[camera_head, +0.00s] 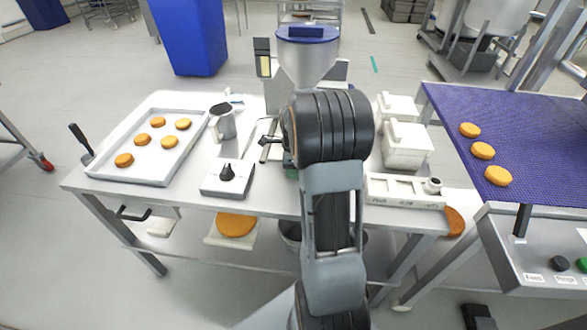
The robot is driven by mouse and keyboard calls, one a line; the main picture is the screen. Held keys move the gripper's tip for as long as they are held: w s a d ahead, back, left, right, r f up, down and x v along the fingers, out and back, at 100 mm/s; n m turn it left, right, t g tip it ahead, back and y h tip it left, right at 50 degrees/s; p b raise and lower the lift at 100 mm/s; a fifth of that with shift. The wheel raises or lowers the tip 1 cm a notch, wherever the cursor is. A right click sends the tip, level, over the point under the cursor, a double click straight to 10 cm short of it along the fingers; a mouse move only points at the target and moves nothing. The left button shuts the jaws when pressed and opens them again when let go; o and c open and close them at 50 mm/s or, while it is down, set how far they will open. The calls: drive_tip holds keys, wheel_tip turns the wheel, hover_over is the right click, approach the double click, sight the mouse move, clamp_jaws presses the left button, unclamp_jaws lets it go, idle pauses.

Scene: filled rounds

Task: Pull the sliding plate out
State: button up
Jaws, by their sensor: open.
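A filling machine with a grey funnel hopper (306,62) and a blue lid stands at the back middle of the steel table (190,196). My arm crosses in front of it and hides most of its lower part. My gripper (267,146) shows only in part, left of my arm's black joint, low in front of the machine. Its jaws look open, with nothing seen between them. The sliding plate cannot be made out clearly; it is at least partly hidden by my arm. I cannot tell whether the gripper touches it.
A white tray (177,178) of several round cakes lies at the left, with a metal jug (221,124) and a knob box (228,178) beside it. White tubs (407,146) and a labelled white holder (404,192) stand right. A blue conveyor (520,130) carries three cakes.

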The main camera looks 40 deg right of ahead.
clamp_jaws()
idle(0.4)
